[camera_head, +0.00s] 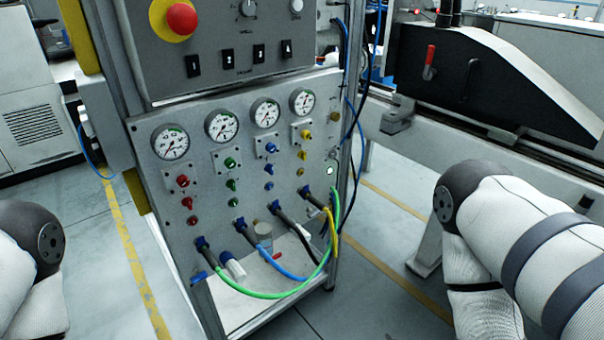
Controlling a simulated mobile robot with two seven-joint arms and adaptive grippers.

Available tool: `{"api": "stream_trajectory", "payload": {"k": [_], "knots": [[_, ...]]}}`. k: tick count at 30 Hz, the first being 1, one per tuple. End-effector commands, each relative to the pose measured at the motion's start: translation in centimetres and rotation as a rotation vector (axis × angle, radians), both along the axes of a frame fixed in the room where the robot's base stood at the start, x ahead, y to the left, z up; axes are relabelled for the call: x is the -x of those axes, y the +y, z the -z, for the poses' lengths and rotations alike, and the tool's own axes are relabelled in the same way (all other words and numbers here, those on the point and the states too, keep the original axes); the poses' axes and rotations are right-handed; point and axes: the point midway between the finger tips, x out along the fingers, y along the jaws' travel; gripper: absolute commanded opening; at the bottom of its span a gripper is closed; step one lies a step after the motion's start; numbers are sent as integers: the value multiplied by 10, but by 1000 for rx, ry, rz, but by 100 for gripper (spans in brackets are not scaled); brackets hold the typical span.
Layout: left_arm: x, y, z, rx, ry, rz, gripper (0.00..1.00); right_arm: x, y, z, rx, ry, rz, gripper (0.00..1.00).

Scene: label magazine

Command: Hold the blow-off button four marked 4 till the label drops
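A grey valve panel (150,150) stands left of centre with a row of round gauges. Below each gauge is a column of coloured knobs or buttons: red (183,181), green (230,162), blue (271,148) and, furthest right, yellow (306,134). The yellow column has two smaller yellow parts below, the middle one (302,155) and the lowest one (301,171). No label can be made out. My arms show at the left and right edges, apart from the panel; both grippers are out of view.
A control box (220,30) with a red emergency button (182,18) is above the panel. Green (250,294) and blue (283,270) hoses loop out below it. A black machine with a red lever (429,63) stands at right. Floor in front is open.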

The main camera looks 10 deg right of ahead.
Motion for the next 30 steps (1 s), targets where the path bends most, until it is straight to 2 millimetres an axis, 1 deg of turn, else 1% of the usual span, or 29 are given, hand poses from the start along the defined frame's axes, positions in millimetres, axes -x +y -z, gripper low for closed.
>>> {"api": "stream_trajectory", "payload": {"k": [1, 3, 30], "knots": [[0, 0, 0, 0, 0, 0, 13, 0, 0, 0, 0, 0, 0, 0], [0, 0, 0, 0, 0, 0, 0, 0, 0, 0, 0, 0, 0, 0], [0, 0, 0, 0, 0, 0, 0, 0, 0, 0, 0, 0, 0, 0]]}}
